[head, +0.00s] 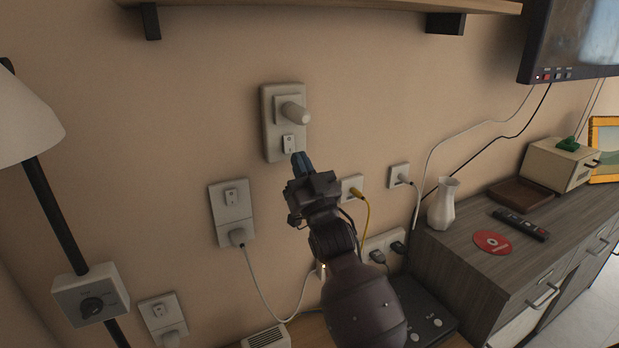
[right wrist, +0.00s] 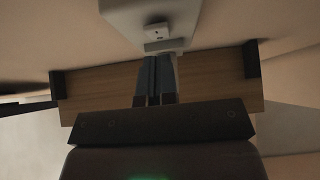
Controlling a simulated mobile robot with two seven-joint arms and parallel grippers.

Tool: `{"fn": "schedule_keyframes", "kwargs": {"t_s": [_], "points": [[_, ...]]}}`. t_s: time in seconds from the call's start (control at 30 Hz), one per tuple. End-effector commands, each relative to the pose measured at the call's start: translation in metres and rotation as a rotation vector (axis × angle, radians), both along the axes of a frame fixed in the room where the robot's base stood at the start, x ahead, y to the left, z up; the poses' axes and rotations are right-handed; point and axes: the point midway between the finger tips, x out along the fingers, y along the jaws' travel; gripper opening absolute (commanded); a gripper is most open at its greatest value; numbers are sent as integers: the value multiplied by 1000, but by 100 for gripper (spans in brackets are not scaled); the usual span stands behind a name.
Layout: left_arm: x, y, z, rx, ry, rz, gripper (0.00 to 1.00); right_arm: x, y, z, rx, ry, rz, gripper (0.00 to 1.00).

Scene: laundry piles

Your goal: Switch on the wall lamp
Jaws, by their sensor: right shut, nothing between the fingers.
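A pale wall unit (head: 270,125) is mounted on the beige wall near the middle of the head view. It carries a stubby round cylinder, which looks like the wall lamp (head: 296,113), and below it a small white switch (head: 289,144). My right gripper (head: 301,161) is shut and empty, its tips just below the switch in the picture. In the right wrist view the closed fingers (right wrist: 156,75) point at the wall unit (right wrist: 120,12), with the switch (right wrist: 157,31) just past their tips. I cannot tell whether they touch. My left gripper is not in view.
Another socket plate (head: 232,213) with a switch and plug sits lower left. A floor lamp (head: 25,120) with a dial box (head: 92,293) stands at the left. A yellow cable (head: 367,215) hangs close right of my arm. A shelf (head: 330,5) is above.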

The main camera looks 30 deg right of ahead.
Motion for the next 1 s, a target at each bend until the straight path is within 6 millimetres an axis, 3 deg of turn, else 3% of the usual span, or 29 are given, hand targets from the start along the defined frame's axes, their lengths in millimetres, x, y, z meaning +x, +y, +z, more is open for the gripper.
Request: {"fn": "schedule_keyframes", "kwargs": {"t_s": [0.23,0.63,0.83,1.0], "points": [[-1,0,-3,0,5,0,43,19,-1,-4,-1,0,0,0],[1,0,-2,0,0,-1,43,21,-1,-4,0,-2,0,0],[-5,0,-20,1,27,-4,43,30,-1,-12,-3,-57,1,0],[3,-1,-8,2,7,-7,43,27,-1,-4,-4,-58,1,0]]}}
